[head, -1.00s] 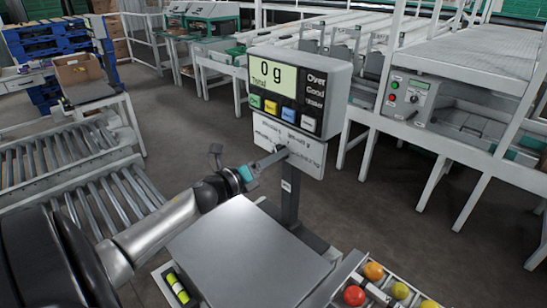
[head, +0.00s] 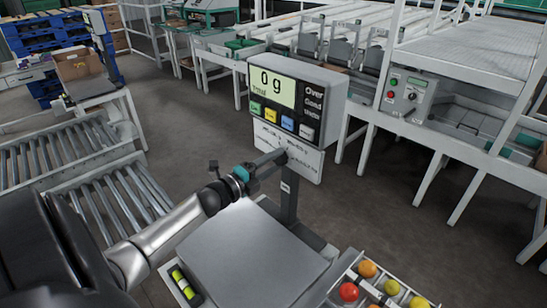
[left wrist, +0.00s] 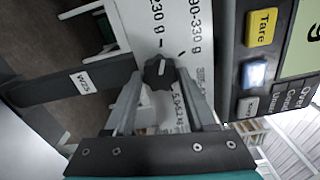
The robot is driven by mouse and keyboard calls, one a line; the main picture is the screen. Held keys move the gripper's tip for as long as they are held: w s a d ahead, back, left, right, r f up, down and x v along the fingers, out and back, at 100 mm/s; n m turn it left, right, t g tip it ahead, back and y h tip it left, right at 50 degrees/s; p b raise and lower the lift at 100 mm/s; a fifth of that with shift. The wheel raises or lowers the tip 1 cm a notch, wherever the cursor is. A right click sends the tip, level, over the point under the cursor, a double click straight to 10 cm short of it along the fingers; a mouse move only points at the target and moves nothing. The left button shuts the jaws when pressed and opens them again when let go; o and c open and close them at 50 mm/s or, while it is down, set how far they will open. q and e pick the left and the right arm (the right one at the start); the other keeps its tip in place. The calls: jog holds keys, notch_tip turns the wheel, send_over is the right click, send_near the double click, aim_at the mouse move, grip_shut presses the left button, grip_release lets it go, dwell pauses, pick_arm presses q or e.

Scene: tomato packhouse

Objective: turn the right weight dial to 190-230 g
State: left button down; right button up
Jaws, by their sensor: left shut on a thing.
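The weighing scale's display head (head: 297,100) reads 0 g Total and stands on a post above the flat grey weighing plate (head: 235,255). Below the display is a white dial panel (head: 305,163) with printed weight ranges. In the left wrist view a black dial knob (left wrist: 159,70) with a pale mark sits on this panel, among labels such as "230 g" and "5.0-5.2 kg". My left gripper (head: 279,157) reaches the panel from the left. In the left wrist view its two fingers (left wrist: 161,80) are shut on the knob, one on each side. The right gripper is out of view.
Coloured buttons (left wrist: 262,28) sit close beside the dial panel. A tray with several tomatoes (head: 348,291) is at the front right. Roller conveyors (head: 95,185) stand at left, and a white frame with a control box (head: 407,96) at right. Open floor lies between.

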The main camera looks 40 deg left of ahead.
pick_arm(q)
jog(key=shift+n+p, duration=0.3)
jog(key=shift+n, duration=0.4)
jog(key=shift+c, duration=1.2)
grip_release()
jog(key=s+a+p, duration=0.1)
jog(key=s+p, duration=0.1)
jog(key=s, duration=1.3)
jog(key=shift+a, duration=0.15)
jog(key=shift+s, duration=0.15)
